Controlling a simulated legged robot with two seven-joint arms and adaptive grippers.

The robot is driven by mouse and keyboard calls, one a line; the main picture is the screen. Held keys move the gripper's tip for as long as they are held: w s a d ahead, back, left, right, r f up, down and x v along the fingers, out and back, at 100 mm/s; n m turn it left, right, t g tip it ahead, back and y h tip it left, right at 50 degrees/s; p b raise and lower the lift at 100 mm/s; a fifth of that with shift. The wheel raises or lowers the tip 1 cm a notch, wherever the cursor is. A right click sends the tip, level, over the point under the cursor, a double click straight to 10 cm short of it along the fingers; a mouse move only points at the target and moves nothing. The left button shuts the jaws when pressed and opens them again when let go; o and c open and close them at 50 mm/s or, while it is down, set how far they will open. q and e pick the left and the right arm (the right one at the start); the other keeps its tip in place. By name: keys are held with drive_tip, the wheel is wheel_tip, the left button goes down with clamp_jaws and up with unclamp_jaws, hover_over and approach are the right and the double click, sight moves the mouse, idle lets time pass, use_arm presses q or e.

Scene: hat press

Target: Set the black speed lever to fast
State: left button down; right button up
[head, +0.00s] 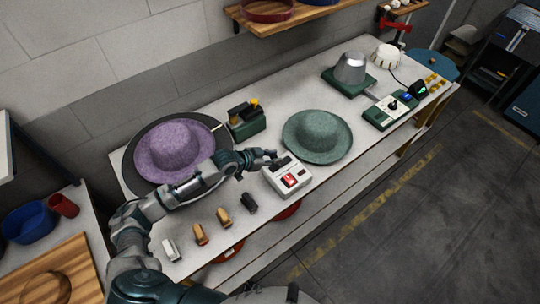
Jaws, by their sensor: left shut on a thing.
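A white control box (306,180) with a red switch (291,180) stands near the front edge of the bench. A small black part, which looks like the speed lever (283,161), shows at the box's far left edge. My left gripper (272,157) reaches in from the left to that edge. Its fingers are shut at the black lever and partly hide it. The lever's exact position and any speed marks are too small to read. My right gripper is not in view.
A purple hat (175,150) lies behind my left arm. A green hat (318,135) sits just behind the box. Several small blocks, one dark (249,202), lie along the front left. A second panel (390,111) and a metal form (350,68) stand farther right.

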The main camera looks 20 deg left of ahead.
use_arm(q)
drive_tip(key=w+p, duration=0.1)
drive_tip(key=w+d+r+g+p, duration=0.1)
drive_tip(key=p, duration=0.1)
drive_tip(key=shift+w+d+r+y, duration=0.1)
drive_tip(key=shift+d+r+y, duration=0.05)
drive_tip(key=shift+d+y, duration=0.2)
drive_tip(key=shift+w+d, duration=0.2)
drive_tip(key=shift+w, duration=0.1)
drive_tip(key=shift+w+d+f, duration=0.1)
drive_tip(key=shift+w+d, duration=0.35)
drive_tip(key=shift+w, duration=0.2)
drive_tip(key=shift+w+d+f, duration=0.1)
drive_tip(key=shift+w+d, duration=0.35)
drive_tip(key=shift+w, duration=0.2)
drive_tip(key=shift+w+d+f+b, duration=0.35)
drive_tip(key=shift+w+d, duration=0.1)
drive_tip(key=shift+w, duration=0.1)
drive_tip(key=shift+w+d+f+b, duration=0.2)
drive_tip(key=shift+w+d+b, duration=0.1)
drive_tip(key=shift+w+d, duration=0.15)
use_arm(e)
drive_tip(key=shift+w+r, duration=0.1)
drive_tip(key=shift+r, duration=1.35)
use_arm(q)
drive_tip(key=shift+w, duration=0.1)
